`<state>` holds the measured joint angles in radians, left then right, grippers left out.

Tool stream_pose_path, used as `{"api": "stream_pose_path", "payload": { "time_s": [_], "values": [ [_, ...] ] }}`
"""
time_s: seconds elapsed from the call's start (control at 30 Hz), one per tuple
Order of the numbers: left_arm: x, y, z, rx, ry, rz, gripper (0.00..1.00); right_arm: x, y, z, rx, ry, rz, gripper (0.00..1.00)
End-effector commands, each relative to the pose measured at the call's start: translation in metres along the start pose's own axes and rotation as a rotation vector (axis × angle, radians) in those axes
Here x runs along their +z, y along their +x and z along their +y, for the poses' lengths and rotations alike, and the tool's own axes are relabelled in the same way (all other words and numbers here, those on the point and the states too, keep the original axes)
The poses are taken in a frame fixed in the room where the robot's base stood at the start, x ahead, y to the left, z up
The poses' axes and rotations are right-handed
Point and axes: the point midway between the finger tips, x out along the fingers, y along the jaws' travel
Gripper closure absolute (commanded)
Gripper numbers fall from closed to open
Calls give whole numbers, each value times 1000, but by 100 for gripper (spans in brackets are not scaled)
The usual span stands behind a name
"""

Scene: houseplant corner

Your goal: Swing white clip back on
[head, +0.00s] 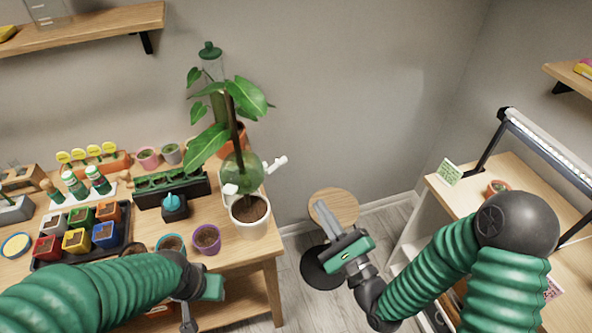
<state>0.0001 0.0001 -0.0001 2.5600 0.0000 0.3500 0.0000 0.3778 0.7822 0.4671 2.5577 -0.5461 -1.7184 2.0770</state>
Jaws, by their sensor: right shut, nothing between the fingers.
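A white clip (278,163) sticks out to the right of the potted plant at the table's right end. Another small white piece (231,189) shows left of the stem; I cannot tell whether they are joined. The plant stands upright along a dark stake (234,122) in a white pot (249,226) of soil, with large green leaves. My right gripper (322,212) is shut and empty, right of the pot and apart from plant and clip. My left gripper (200,302) is at the table's front edge, below the pot; its fingers are mostly hidden.
Small pots, a tray of coloured pots (128,248) and a dark seedling planter (157,192) crowd the wooden table left of the plant. A round stool (335,206) and a lamp-lit shelf unit (508,168) stand right. Air between plant and right shelf is free.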

Motion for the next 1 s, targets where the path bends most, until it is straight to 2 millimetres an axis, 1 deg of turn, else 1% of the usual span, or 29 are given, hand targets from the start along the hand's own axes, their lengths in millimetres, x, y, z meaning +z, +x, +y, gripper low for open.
{"api": "stream_pose_path", "payload": {
  "time_s": [0.17, 0.27, 0.37, 0.4, 0.43, 0.7, 0.73, 0.8, 0.83, 0.9, 1.0],
  "values": [
    [0, 2, 0, 0, 0, 0, 64, -4, 0, -3, -2, -1, 0, 100],
    [3, 12, 0, 0, 0, 0, 64, -6, 7, -1, -1, -6, -3, 100],
    [7, 29, 0, 0, 0, 0, 64, -8, 22, 1, -4, -8, -6, 100],
    [6, 22, 0, 0, 0, -1, 64, -2, 32, -3, -2, -5, -4, 100],
    [5, 18, 0, 0, 0, -1, 64, -2, 39, -4, -1, -4, -2, 100],
    [3, 12, 0, 0, 0, 0, 64, -1, 99, -3, -1, -3, -2, 100],
    [2, 11, 0, 0, 0, 0, 64, 3, 103, -3, 1, -3, -3, 100],
    [2, 6, 0, 0, 0, 0, 64, 17, 104, -4, 2, -3, -2, 100],
    [1, 6, 0, 0, 0, 0, 64, 21, 105, -4, 1, -4, -1, 100],
    [1, 4, 0, 0, 0, 0, 64, 29, 106, -4, 0, -4, 0, 100],
    [1, 3, 0, 0, 0, 0, 64, 35, 108, -4, 0, -4, 0, 100]
  ]
}}
